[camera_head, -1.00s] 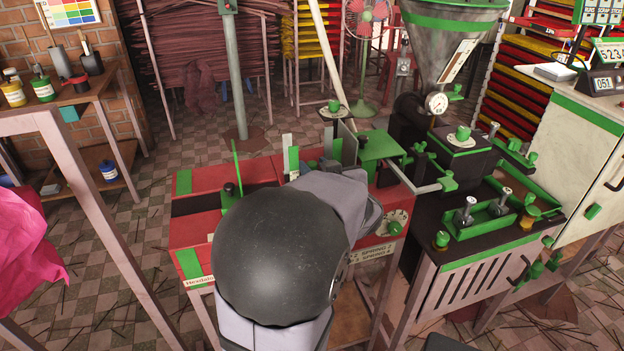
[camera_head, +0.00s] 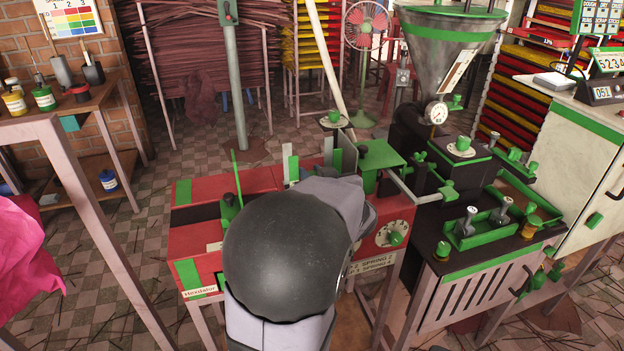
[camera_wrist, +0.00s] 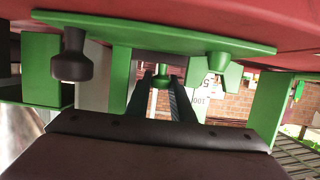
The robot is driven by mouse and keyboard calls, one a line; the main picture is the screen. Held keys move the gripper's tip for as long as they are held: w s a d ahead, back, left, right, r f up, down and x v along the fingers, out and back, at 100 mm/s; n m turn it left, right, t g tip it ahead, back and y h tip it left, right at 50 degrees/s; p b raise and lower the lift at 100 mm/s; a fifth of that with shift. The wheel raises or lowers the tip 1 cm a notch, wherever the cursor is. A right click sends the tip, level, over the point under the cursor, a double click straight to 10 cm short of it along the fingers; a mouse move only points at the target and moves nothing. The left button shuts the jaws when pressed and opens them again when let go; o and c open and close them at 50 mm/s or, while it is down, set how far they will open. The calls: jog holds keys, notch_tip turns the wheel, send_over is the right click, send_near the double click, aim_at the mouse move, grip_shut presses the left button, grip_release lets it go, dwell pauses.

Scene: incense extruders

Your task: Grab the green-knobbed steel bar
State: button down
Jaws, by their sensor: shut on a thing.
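A pale steel bar (camera_head: 404,188) with a green knob (camera_head: 447,188) on its end sticks out at the right of the red machine (camera_head: 190,240) in the head view. No gripper shows at that knob. My gripper (camera_wrist: 162,98) shows in the wrist view as two dark fingers close together, with a small green knob (camera_wrist: 162,80) between them. I cannot tell whether this knob belongs to the steel bar. In the head view my dark rounded arm joint covers the gripper and the front middle of the red machine.
In the wrist view a green plate (camera_wrist: 150,30) with a black knob (camera_wrist: 72,60) and a green lever (camera_wrist: 215,72) hangs close above the fingers. Green uprights (camera_wrist: 265,105) stand at both sides. A black machine with a steel hopper (camera_head: 450,50) stands right.

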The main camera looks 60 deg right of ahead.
aim_at(312, 173)
notch_tip(312, 173, up, 18)
jog(key=p, duration=0.8)
jog(key=shift+r+p, duration=0.15)
jog(key=shift+p, duration=0.25)
